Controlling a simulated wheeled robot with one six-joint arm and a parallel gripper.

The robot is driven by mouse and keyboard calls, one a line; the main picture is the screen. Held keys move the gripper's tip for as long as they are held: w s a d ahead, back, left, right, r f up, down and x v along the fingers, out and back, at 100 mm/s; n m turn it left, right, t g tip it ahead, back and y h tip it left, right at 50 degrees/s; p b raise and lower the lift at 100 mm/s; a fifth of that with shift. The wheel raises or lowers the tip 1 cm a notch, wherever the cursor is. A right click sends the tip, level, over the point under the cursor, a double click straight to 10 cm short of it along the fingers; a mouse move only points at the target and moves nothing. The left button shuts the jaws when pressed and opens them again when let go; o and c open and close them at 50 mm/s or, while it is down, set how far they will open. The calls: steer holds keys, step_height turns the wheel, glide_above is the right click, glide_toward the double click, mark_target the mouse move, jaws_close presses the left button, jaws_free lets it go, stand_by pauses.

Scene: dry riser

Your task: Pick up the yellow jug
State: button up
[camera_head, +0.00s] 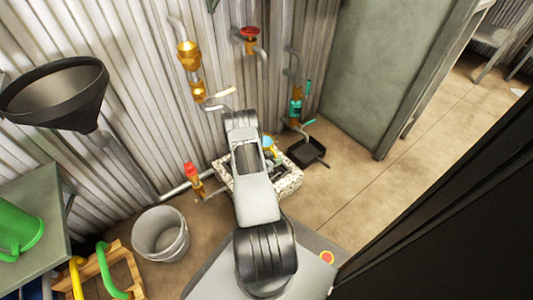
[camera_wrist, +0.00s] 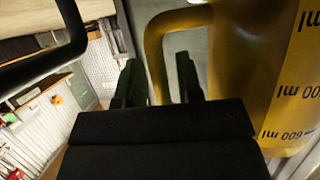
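The yellow jug (camera_wrist: 245,75), with black "600 ml" marks upside down, fills the right of the wrist view. Its yellow handle (camera_wrist: 154,65) runs down between the two fingers of my gripper (camera_wrist: 158,80). The fingers are apart, with gaps visible on both sides of the handle, so the gripper looks open. The handle's lower end is hidden behind the gripper body. In the head view my arm hides the gripper. A small yellow piece (camera_head: 268,141) shows beside the arm there; I cannot tell whether it is the jug.
A black loop (camera_wrist: 70,45) is left of the gripper. A green jug (camera_head: 18,230) stands on a table at left, above a wooden crate (camera_head: 92,268) with yellow and green handles. A grey bucket (camera_head: 160,236), black funnel (camera_head: 55,92), black pan (camera_head: 306,153) and wall pipes surround the arm.

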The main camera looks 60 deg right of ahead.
jaws_close()
stand_by(0.3)
steer(key=shift+r, duration=0.2)
